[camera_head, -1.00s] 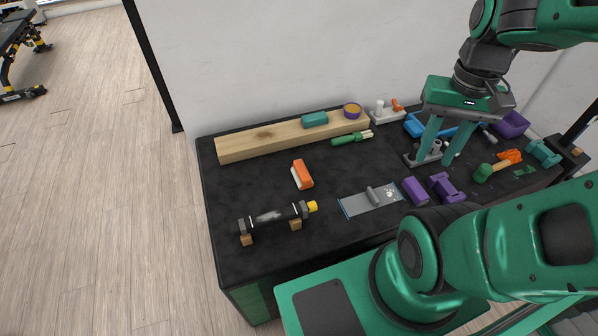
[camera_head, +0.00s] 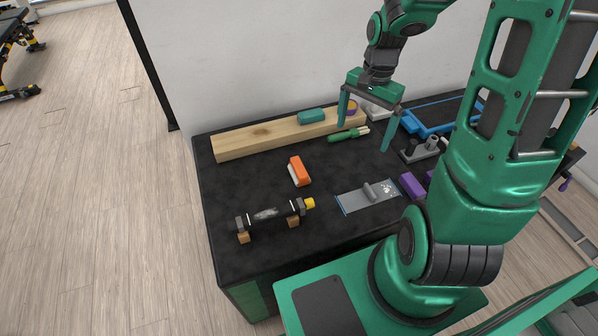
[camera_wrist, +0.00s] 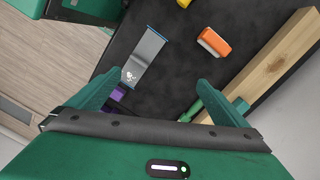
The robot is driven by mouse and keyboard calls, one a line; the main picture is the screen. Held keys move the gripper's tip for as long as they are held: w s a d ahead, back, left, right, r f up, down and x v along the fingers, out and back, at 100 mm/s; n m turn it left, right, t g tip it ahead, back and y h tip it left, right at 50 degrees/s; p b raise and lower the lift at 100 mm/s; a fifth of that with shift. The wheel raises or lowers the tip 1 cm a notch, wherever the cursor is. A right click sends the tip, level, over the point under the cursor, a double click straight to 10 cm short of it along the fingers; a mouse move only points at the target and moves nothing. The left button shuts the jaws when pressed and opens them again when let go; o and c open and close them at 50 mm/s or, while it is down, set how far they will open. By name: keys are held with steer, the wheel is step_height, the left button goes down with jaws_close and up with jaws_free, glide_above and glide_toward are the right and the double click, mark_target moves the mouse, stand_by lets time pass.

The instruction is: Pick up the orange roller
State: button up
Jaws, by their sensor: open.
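The orange roller (camera_head: 300,171), an orange block-like piece with a white side, lies on the black bench top (camera_head: 262,188), left of my gripper (camera_head: 363,138). In the wrist view the roller (camera_wrist: 215,41) is at the upper right, beyond and to the right of the gap between the fingers. My gripper (camera_wrist: 161,80) is open and empty, with its fingers pointing down above the back of the bench. It is apart from the roller, and nothing covers the roller.
A long wooden beam (camera_head: 268,137) with a teal block (camera_head: 311,116) lies along the wall. A green-handled tool (camera_head: 347,135) is near my gripper. A dumbbell-like bar (camera_head: 268,216) and a grey plate tool (camera_head: 362,197) lie nearer the front. Bench is clear around the roller.

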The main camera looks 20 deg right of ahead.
mark_target(299, 166)
steer(key=w+a+f+m+y, duration=0.4)
steer(key=w+a+f+m, duration=0.2)
steer(key=w+a+f, duration=0.5)
steer(key=shift+t, duration=0.3)
steer(key=x, duration=0.7)
steer(key=d+x, duration=0.1)
steer(key=x, duration=0.2)
steer(key=shift+s+f, duration=0.35)
steer(key=shift+f, duration=0.2)
steer(key=shift+c, duration=0.2)
steer(key=c, duration=1.1)
steer(key=shift+r, duration=0.1)
